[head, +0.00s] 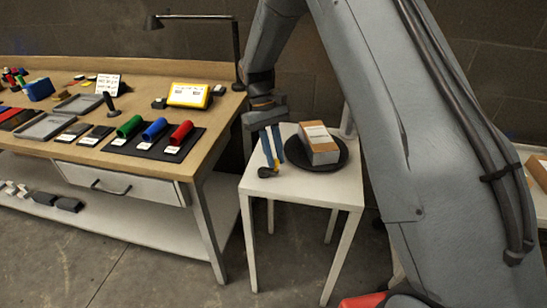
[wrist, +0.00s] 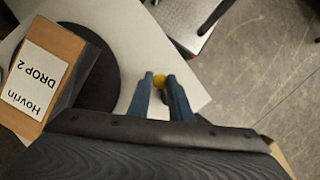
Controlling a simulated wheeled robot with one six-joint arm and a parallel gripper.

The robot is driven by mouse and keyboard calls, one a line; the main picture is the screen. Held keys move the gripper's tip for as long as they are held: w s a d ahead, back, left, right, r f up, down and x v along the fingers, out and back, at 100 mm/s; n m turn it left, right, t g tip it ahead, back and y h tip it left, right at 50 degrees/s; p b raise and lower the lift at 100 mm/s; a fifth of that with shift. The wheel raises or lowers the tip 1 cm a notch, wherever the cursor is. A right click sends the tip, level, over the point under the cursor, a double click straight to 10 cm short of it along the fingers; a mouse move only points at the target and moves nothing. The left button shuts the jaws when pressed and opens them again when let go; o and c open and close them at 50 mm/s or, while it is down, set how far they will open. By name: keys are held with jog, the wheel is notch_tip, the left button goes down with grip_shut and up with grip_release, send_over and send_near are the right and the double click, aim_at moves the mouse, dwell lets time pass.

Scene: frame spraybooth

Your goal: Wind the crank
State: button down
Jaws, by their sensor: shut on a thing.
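A black round turntable (head: 335,163) lies right of the crank and carries a cardboard box (head: 318,148). In the wrist view the box's label (wrist: 35,80) reads "Hovrin DROP 2". Most of the crank's arm is hidden.
The white table (head: 300,194) has a bare front edge. A workbench (head: 215,120) at the left holds coloured rollers (head: 155,129), trays, a yellow-framed display (head: 188,95) and a black lamp (head: 237,50). My arm covers much of the right side.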

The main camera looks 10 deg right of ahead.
jog(key=n, duration=0.2)
jog(key=w+n+t+h, duration=0.1)
jog(key=n, duration=0.1)
jog(key=w+n, duration=0.1)
jog(key=n, duration=0.1)
jog(key=shift+a+t+h, duration=0.1)
jog(key=shift+t+h, duration=0.3)
jog(key=n, duration=0.2)
jog(key=w+n+t+p, duration=0.1)
jog(key=n, duration=0.1)
jog(key=a+n+t, duration=0.1)
jog(key=shift+w+n+h, duration=0.15)
jog(key=shift+n+h, duration=0.25)
jog(key=c, duration=1.6)
grip_release()
jog(key=shift+c, duration=0.2)
jog(key=b+v, duration=0.1)
jog(key=v, duration=0.6)
jog(key=shift+r, duration=0.4)
jog(key=shift+a, duration=0.1)
